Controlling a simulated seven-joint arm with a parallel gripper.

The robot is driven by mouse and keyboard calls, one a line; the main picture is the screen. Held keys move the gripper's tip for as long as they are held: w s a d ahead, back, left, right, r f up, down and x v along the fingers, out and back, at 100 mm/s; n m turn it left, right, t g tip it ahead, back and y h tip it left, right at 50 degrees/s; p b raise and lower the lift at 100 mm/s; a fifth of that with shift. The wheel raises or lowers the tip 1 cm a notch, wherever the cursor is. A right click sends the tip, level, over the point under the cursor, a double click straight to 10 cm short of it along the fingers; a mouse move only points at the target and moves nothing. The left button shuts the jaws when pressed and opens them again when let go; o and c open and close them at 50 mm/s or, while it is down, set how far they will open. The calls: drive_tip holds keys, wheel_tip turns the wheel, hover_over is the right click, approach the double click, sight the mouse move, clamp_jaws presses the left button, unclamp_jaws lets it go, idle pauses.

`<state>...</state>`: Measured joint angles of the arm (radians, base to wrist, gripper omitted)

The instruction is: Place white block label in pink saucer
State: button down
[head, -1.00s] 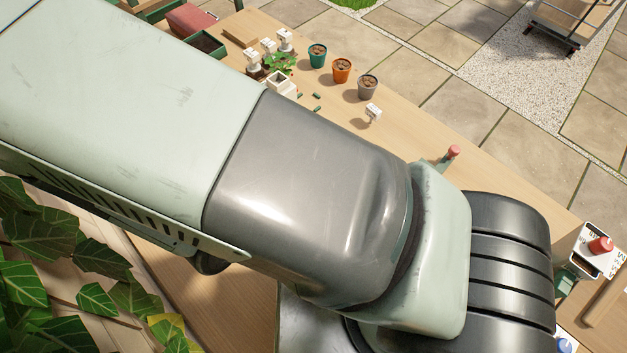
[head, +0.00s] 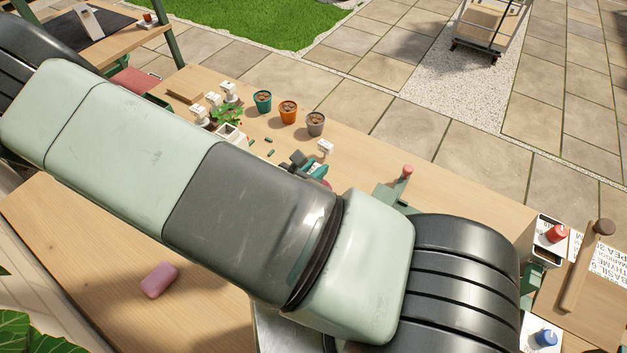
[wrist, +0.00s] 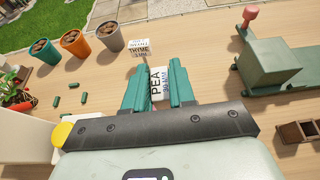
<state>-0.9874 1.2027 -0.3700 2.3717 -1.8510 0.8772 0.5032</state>
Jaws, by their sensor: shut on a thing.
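My gripper (wrist: 157,80) is shut on a white block label (wrist: 158,92) in the wrist view. No pink saucer is clearly visible.
Teal (wrist: 43,50), orange (wrist: 74,43) and grey (wrist: 110,36) pots stand at left in the wrist view. A green device with a red knob (wrist: 276,60) stands right. Small green pieces (wrist: 69,93) lie left. A pink rounded object (head: 160,280) lies on the near wooden surface.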

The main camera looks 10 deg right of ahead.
drive_tip(key=shift+f, duration=2.15)
drive_tip(key=shift+f, duration=0.1)
drive_tip(key=c, duration=0.9)
unclamp_jaws()
drive_tip(key=shift+c, duration=0.2)
